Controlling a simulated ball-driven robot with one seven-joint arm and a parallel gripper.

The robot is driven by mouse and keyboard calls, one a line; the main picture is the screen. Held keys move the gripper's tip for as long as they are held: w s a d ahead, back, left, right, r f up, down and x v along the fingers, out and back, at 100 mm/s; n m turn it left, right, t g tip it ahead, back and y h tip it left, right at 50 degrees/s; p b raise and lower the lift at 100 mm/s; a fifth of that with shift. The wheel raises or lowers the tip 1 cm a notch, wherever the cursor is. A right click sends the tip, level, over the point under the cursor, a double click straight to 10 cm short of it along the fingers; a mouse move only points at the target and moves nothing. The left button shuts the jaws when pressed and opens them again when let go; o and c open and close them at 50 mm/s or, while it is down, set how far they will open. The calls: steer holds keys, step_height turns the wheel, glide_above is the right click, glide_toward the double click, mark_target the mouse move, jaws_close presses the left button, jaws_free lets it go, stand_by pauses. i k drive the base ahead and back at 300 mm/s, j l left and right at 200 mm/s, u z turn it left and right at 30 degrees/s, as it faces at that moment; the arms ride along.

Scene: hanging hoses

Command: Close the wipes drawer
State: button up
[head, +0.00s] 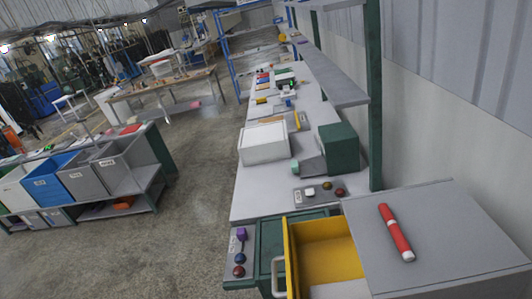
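A yellow drawer (324,262) stands pulled out to the left of a grey-topped cabinet (440,228) in the lower right. Its inside is visible from above and its near part is cut off by the bottom edge. A pale handle (279,277) is on its left front. No label reading wipes can be made out. A pale flat piece (340,290) shows at the drawer's near side; I cannot tell what it is. My gripper is not in view.
A red marker-like tool (396,232) lies on the cabinet top. A green unit (268,251) adjoins the drawer. Behind is a long bench with a white box (263,144) and green box (339,148). Open concrete floor (190,200) lies left, before a rack of bins (70,178).

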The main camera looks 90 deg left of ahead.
mark_target(324, 251)
steer(key=u, duration=0.4)
steer(key=k+u, duration=0.1)
steer(key=u, duration=0.3)
steer(key=k+l+u, duration=0.1)
steer(key=u, duration=0.75)
